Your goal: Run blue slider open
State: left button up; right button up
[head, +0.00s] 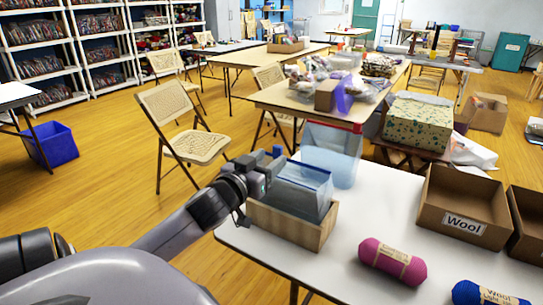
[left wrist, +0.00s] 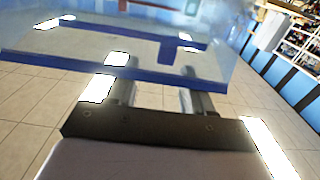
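A clear bag (head: 300,190) with a blue zip strip along its top stands in a wooden box (head: 290,225) on the white table. My left gripper (head: 275,160) is at the left end of the blue strip. A small blue piece shows by its fingertips; I cannot tell whether it is the slider. In the left wrist view the fingers (left wrist: 157,95) are apart, with the bag (left wrist: 60,35) and its blue bands in front of them. I cannot tell whether they touch it. My right gripper is not in view.
A second clear bag with a red top strip (head: 332,125) stands just behind. A cardboard box marked Wool (head: 463,224), a magenta yarn skein (head: 392,262) and a blue skein (head: 485,295) are to the right. A folding chair (head: 185,130) stands left of the table.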

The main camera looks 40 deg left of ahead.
pick_arm(q)
jog(key=shift+v, duration=1.1)
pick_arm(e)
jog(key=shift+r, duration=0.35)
pick_arm(q)
jog(key=shift+r, duration=0.1)
jog(key=shift+p, duration=0.5)
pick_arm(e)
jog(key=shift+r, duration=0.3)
pick_arm(q)
jog(key=v, duration=0.7)
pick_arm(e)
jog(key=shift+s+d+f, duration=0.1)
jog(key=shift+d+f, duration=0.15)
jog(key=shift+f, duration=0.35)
